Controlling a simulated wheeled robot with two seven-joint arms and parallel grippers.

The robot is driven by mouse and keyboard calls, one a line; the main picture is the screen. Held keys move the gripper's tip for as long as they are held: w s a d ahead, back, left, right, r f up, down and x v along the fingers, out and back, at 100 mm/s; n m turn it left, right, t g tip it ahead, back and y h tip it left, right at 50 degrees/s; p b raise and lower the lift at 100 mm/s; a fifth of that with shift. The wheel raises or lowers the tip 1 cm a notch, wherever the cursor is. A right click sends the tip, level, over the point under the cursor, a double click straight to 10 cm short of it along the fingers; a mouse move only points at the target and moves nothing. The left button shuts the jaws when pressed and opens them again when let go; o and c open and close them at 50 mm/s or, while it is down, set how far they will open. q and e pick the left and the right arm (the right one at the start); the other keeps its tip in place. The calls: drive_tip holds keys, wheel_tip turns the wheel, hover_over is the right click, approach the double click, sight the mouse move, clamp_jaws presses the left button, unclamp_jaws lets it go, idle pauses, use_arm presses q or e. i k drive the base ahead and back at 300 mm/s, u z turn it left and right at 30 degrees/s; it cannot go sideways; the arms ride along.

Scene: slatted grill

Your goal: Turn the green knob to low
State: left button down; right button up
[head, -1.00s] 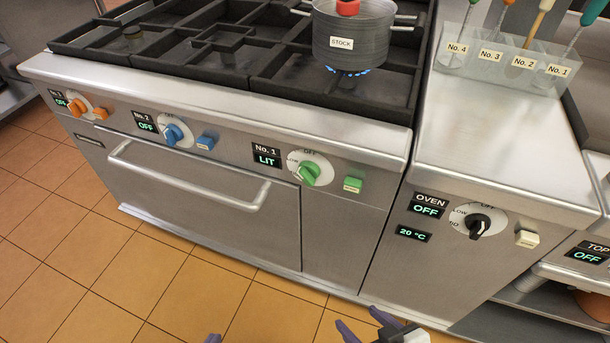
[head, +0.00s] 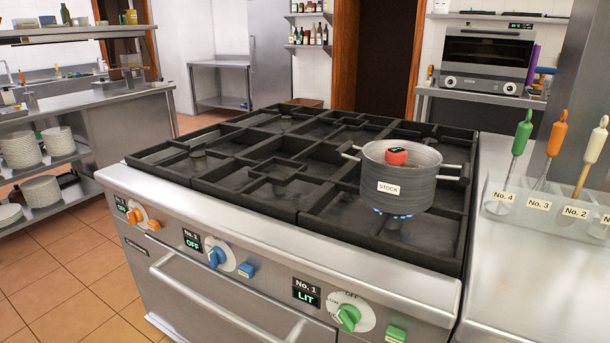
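The green knob (head: 348,316) sits on a white dial on the stove's front panel, low in the head view. The knob's exact pointing is hard to read. The display (head: 306,292) beside it reads "No. 1 LIT". A green button (head: 396,335) is to its right. A grey pot (head: 400,185) marked STOCK stands over a blue flame (head: 391,216) on the near right burner. Neither gripper is in view.
The blue knob (head: 217,253) and orange knob (head: 135,215) are farther left on the panel; the blue one's display reads OFF. An oven door handle (head: 220,305) juts out below. Utensils stand in a numbered holder (head: 540,211) on the right counter.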

sight(348, 315)
drive_tip(key=z, duration=2.3)
drive_tip(key=k, duration=1.1)
drive_tip(key=u, duration=2.35)
